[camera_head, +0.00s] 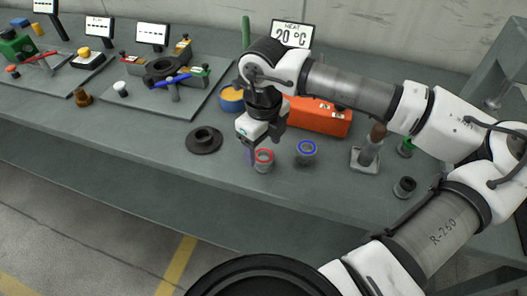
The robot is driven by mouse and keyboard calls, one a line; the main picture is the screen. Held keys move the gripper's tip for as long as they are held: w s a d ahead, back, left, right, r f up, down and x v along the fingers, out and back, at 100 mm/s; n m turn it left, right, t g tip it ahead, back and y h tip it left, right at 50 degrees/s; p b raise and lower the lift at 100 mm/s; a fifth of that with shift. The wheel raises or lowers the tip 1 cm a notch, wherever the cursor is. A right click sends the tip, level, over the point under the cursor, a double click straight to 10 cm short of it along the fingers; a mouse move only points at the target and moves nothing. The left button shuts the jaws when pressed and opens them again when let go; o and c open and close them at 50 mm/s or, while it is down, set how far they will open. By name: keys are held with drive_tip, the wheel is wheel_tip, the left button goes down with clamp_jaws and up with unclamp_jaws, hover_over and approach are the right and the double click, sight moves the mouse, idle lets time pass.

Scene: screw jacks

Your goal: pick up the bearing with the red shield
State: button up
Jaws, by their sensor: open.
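The bearing with the red shield (264,161) stands on the grey bench near its front edge, its red ring facing up. My gripper (262,146) points down just above and behind it, fingers open. One finger shows at the left of the bearing; the other is partly hidden by the gripper body. I cannot tell whether the fingers touch the bearing. A similar bearing with a blue shield (306,151) stands close to its right, apart from my gripper.
A dark flanged ring (204,141) lies to the left. An orange box (321,116) stands behind. A grey stand with a brown-topped handle (368,153), a dark cylinder (404,187) and a green-ringed one (406,147) are at right. Fixture plates (197,104) fill the back left.

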drive_tip(key=shift+f, duration=1)
drive_tip(key=c, duration=1.1)
